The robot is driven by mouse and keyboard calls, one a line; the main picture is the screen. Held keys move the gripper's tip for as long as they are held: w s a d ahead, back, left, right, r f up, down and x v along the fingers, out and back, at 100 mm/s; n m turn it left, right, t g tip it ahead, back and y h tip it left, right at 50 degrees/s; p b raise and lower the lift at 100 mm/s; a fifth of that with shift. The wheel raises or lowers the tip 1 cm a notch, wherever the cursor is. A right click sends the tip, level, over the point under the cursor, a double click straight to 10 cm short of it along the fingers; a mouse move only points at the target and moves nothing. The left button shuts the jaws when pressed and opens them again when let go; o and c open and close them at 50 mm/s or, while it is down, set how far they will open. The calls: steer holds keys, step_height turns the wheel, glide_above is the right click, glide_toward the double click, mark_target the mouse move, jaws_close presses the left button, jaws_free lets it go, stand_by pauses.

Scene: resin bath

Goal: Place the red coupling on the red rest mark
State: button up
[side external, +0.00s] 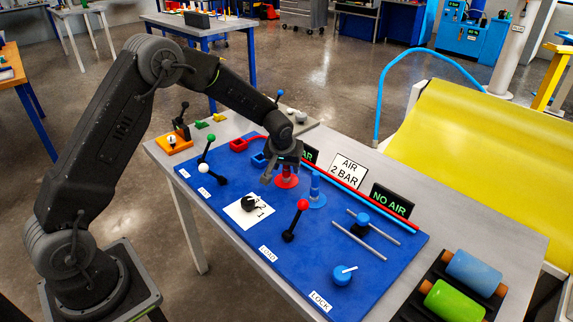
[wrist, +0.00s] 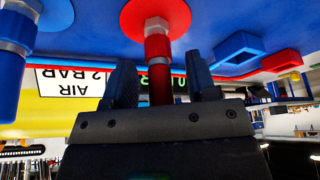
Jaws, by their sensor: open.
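The red coupling (wrist: 157,46) sits on a metal fitting on the round red disc (wrist: 155,14). My gripper (wrist: 160,82) is open, with one finger on each side of the red body below the coupling; whether they touch it I cannot tell. In the side view my gripper (side external: 283,168) is low over the red disc (side external: 287,184) and largely hides the coupling. The red rest mark appears to be the red square frame (side external: 238,145) at the board's far left; it also shows in the wrist view (wrist: 282,61). It looks empty.
A blue coupling (side external: 315,185) stands on a blue disc close to the right. A blue square frame (side external: 258,160) lies beside the red one. A red-knobbed lever (side external: 303,205) stands in front. AIR 2 BAR (side external: 349,169) and NO AIR (side external: 391,201) signs stand behind.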

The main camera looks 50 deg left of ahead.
steer(key=s+d+r+m, duration=0.1)
steer(key=s+d+r, duration=0.1)
steer(key=s+r, duration=0.55)
steer(key=s+d+r, duration=0.3)
steer(key=s+r, duration=0.1)
steer(key=r, duration=0.7)
steer(key=s+d+r+m+h, duration=0.1)
steer(key=s+d+m, duration=0.1)
steer(key=s, duration=0.9)
steer(key=s+d+r+m+t+h, duration=0.1)
steer(key=s+d+r+m, duration=0.1)
steer(key=s, duration=0.8)
steer(key=shift+s+d+r+m+t, duration=0.25)
steer(key=shift+s+d+m+t, duration=0.15)
steer(key=shift+m, duration=0.2)
